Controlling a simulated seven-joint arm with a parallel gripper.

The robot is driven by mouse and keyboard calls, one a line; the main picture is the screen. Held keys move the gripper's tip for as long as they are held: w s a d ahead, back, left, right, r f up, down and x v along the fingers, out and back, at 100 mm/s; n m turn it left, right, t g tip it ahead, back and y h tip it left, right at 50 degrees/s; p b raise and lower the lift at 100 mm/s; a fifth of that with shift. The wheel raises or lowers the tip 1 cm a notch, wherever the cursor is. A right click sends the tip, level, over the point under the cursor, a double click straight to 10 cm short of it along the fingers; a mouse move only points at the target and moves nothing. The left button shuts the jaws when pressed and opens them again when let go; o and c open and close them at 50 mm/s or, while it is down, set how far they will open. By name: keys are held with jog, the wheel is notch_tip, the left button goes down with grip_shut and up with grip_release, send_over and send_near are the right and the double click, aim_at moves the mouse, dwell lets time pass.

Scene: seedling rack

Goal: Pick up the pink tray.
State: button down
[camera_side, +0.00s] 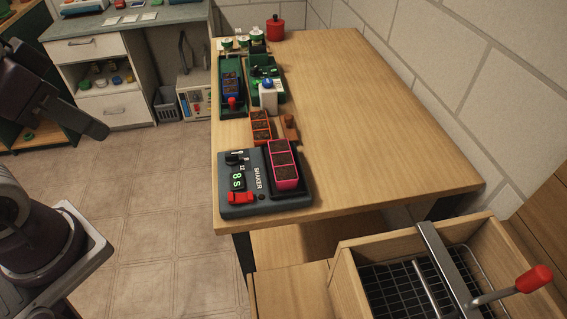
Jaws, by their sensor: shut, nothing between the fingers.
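The pink tray (287,184) is a narrow tray with several cells of dark soil. It sits upright on the right part of the dark shaker (228,207), near the table's front left corner. My gripper (98,129) is at the left, above the floor, well away from the tray. It looks shut and empty, though its fingertips are dark and hard to make out.
Green devices (232,108), a blue tray (231,97) and a red canister (275,29) stand further back. The table's right side (380,130) is clear. A wooden crate (345,277) is in front.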

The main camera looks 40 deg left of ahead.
jog(key=c, duration=2.1)
grip_release()
jog(key=o, duration=1.4)
jog(key=n+g, duration=0.5)
jog(key=n, duration=0.4)
send_over(282, 158)
jog(key=a, duration=0.1)
jog(key=f, duration=1.3)
jog(key=shift+s+f, duration=0.25)
jog(key=shift+f, duration=0.05)
jog(key=shift+g, duration=0.3)
jog(key=f, duration=0.5)
jog(key=d+f, duration=0.1)
jog(key=f, duration=0.2)
jog(key=shift+w, duration=0.2)
